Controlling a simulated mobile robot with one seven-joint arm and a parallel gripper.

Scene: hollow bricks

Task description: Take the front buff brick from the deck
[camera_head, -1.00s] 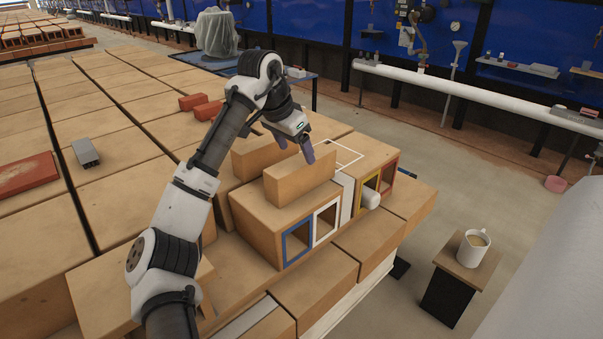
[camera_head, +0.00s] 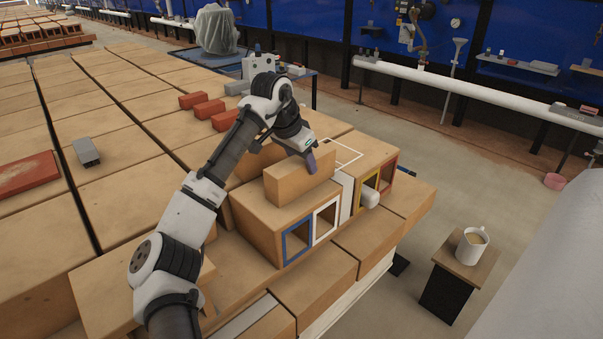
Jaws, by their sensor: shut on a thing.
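The front buff brick (camera_head: 298,182) stands on its long edge on top of the deck (camera_head: 262,222), whose face has blue-framed and white-framed openings. My gripper (camera_head: 312,164) is at the right end of this brick, shut on it from above. The brick appears to rest on the deck; I see no gap under it. The far finger is hidden behind the brick. A second buff brick (camera_head: 255,160) stands just behind, partly hidden by the front one and by my arm.
A white outlined square (camera_head: 347,153) lies on the deck to the right, above yellow-framed and red-framed openings. A white cylinder (camera_head: 370,200) sits by the yellow frame. Red bricks (camera_head: 208,109) and a grey block (camera_head: 86,151) lie at left. A mug (camera_head: 472,246) stands on a stand at right.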

